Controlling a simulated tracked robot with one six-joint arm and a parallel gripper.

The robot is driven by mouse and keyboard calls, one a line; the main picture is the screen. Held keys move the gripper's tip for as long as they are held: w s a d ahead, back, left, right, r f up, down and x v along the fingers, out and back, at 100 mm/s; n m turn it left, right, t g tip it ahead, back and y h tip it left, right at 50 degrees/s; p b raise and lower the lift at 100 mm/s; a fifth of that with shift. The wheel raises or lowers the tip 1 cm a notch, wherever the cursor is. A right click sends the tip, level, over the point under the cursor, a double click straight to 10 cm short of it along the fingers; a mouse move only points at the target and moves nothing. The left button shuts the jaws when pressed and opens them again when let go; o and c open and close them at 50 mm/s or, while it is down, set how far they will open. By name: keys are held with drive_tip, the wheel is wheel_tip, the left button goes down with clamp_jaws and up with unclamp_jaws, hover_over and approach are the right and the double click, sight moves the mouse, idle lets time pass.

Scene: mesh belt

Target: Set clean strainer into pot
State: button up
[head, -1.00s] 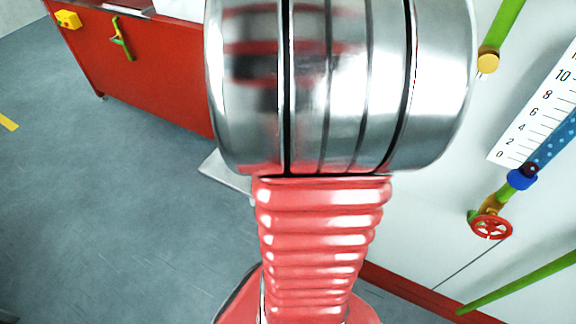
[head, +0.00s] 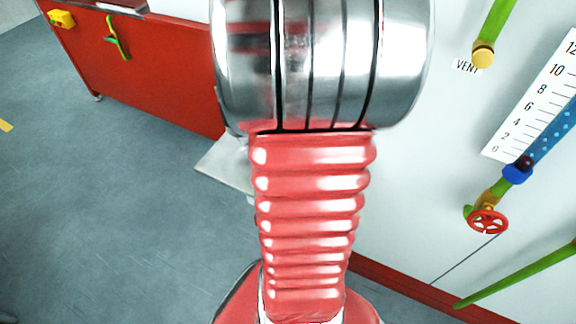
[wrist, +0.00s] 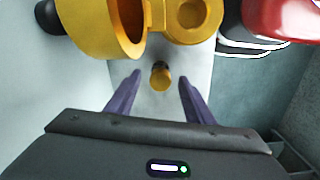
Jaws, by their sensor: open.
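My gripper (wrist: 160,78) is open in the wrist view, its two purple fingers apart. A small yellow knob or cylinder (wrist: 160,76) shows between the fingertips; I cannot tell whether it is the strainer's grip. Beyond it is a large hollow yellow pot-like body (wrist: 127,52) at upper left. I cannot tell for sure which of these is the strainer and which the pot. In the head view my arm hides the gripper and these yellow parts.
A red cabinet (head: 150,75) with a green handle (head: 118,38) stands at left. A pale shelf (head: 226,165) juts out behind my arm. A red hand wheel (head: 487,221) and pipes are on the right wall. A red object (wrist: 285,15) is at upper right. The left floor is clear.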

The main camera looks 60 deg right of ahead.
clamp_jaws()
idle(0.6)
wheel_tip(320, 180, up, 10)
idle(0.6)
idle(0.5)
